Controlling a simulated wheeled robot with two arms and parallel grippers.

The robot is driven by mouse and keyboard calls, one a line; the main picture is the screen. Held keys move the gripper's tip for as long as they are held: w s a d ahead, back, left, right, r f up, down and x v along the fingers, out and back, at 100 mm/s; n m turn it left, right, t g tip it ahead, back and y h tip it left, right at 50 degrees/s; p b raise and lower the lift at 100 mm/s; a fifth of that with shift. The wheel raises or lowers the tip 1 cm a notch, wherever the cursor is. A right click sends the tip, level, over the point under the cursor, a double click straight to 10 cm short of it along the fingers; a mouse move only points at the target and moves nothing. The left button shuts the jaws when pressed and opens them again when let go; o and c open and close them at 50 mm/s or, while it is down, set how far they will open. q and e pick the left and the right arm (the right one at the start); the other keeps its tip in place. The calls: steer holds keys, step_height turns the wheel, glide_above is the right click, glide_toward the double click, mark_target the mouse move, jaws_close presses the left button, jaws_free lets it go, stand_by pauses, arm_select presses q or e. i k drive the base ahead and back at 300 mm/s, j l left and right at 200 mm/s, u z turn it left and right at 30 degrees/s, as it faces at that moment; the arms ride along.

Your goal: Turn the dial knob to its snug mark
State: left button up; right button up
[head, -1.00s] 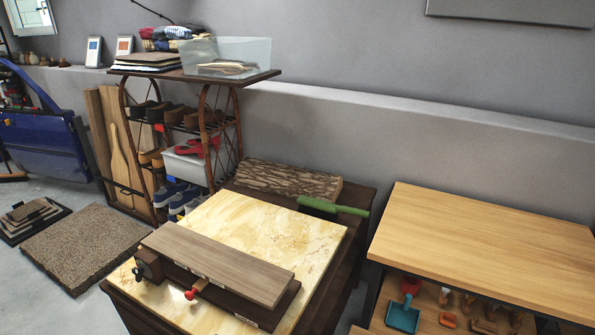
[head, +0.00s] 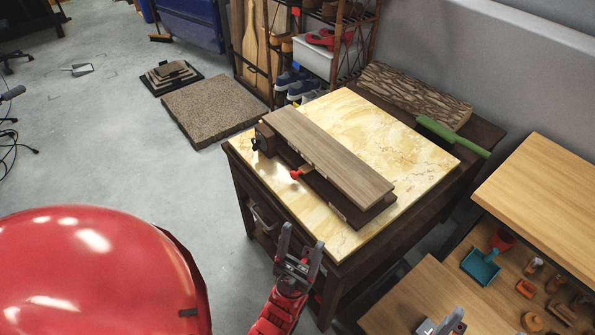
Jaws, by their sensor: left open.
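A wooden fixture (head: 330,152) with a long plank on top lies on the yellow marbled table top (head: 405,140). A small dark knob (head: 256,146) sits on the block at its left end. A red-tipped handle (head: 295,174) sticks out of its front side. I cannot tell which one is the dial knob, and no snug mark is readable. My left gripper (head: 302,240) is open and empty at the table's near edge, apart from the fixture.
A bark-covered wood slab (head: 415,92) and a green-handled tool (head: 452,136) lie at the table's back. A wooden workbench (head: 540,205) with small tools and a teal dustpan (head: 481,266) stands at right. A brown mat (head: 212,108) lies on the floor, left.

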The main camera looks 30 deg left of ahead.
mark_target(255, 143)
steer(key=u, duration=1.25)
